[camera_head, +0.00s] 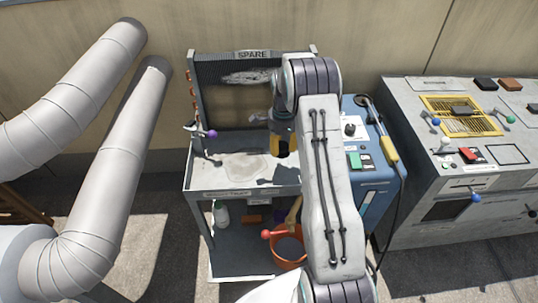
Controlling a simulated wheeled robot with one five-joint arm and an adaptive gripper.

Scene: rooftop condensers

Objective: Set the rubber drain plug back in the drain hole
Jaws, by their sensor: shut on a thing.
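My gripper (283,152) is small in view, pointing down over the right half of the grey tray top (208,172) of a cart. It is shut on a small dark thing, which I take to be the rubber drain plug; its outline blends with the dark fingertips. My arm partly covers the right end of the tray. A pale, wet-looking patch lies on the tray left of the gripper. I cannot make out the drain hole; the gripper, the arm or shadow may hide it. I cannot tell whether the held thing touches the tray.
A dark back panel marked SPARE (252,55) rises behind the tray. A purple-knobbed lever (211,134) stands at its left. A blue cabinet (372,200) and a grey bench (455,185) are at right. Large ducts (115,170) fill the left. An orange bucket (289,250) sits below.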

